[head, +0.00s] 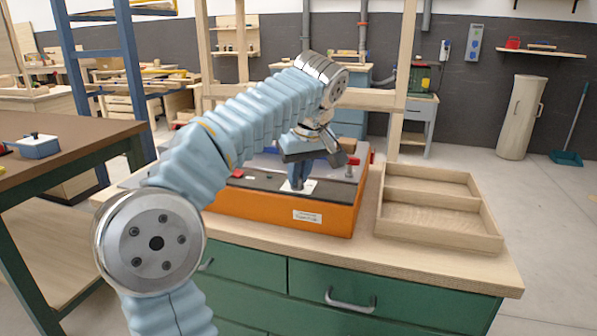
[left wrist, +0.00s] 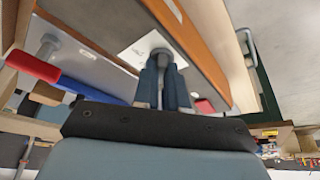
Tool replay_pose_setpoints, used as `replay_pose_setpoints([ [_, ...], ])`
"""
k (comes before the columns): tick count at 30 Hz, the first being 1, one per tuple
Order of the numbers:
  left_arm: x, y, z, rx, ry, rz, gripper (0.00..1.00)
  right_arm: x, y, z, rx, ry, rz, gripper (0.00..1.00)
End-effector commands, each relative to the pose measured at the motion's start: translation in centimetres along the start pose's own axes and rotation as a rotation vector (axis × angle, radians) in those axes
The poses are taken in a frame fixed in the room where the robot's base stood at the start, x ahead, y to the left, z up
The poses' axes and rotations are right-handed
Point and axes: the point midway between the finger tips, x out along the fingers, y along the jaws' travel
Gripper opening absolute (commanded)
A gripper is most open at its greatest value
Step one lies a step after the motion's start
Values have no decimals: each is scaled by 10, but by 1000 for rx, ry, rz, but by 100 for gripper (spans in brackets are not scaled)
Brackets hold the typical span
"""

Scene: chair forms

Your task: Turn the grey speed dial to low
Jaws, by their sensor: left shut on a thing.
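An orange machine (head: 265,207) with a dark top strip stands on the workbench. My left gripper (head: 297,184) points down onto its top, over a white label plate (head: 309,187). In the left wrist view the fingers of my left gripper (left wrist: 162,82) are shut on the grey speed dial (left wrist: 160,53), which sits at the edge of the white label (left wrist: 138,50). The fingers cover most of the dial, so its pointer and setting cannot be read. In the head view the dial is hidden by the fingers. My right gripper is not in view.
A red and blue handle (left wrist: 35,68) and a grey post (left wrist: 47,46) stand on the machine near the gripper. An empty wooden tray (head: 432,219) with two compartments sits to the machine's right. Green drawers (head: 350,290) are below the benchtop.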

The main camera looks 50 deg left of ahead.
Motion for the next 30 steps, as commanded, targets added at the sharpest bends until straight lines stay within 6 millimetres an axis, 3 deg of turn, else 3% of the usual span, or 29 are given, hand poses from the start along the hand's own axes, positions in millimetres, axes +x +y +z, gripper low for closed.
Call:
replay_pose_setpoints([
  [1,0,0,0,0,2,2,0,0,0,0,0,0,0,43],
  [2,0,0,0,0,2,2,13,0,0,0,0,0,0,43],
  [7,0,0,0,0,1,1,39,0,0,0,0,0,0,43],
  [16,-1,0,0,0,1,1,40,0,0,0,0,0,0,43],
  [20,-13,1,-1,-1,2,3,40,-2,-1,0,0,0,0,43],
  [30,-94,1,-1,-2,4,3,40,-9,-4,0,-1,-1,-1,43],
])
